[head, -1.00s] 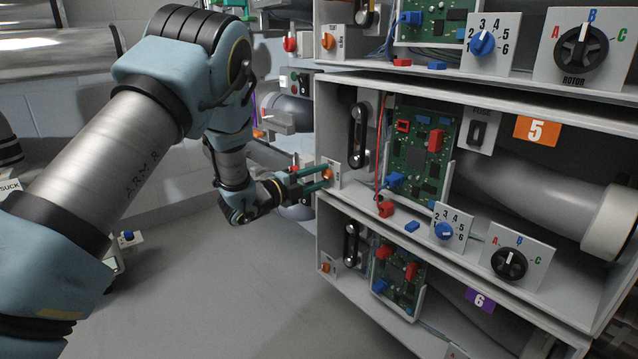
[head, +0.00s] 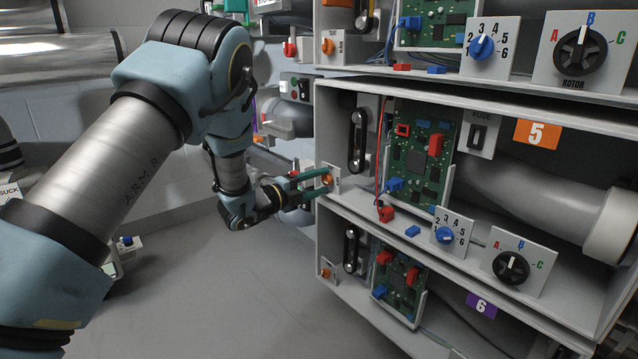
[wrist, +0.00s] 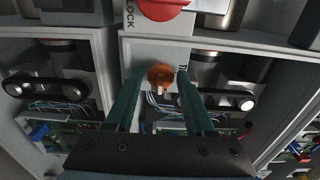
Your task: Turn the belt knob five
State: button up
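The orange belt knob five (head: 327,180) sits on a small white plate at the left edge of the shelf unit with the orange 5 label. In the wrist view the knob (wrist: 160,76) is round and orange, with a pale pointer mark facing down. My gripper (head: 322,181) is at the knob, with one green finger on each side of it. In the wrist view my gripper (wrist: 160,74) is open. A gap shows between the knob and each finger, and I cannot tell whether the tips reach past its face.
A red handle (wrist: 162,8) is just above the knob. Black belts on pulleys (head: 358,140) are right of the plate. The 5 label (head: 537,132), a blue selector (head: 445,235) and a black rotor dial (head: 510,267) are farther right. Open floor (head: 220,300) lies below my arm.

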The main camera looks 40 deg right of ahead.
jog(key=a+p, duration=0.2)
jog(key=a, duration=0.9)
jog(key=shift+w, duration=0.35)
jog(key=shift+d, duration=0.1)
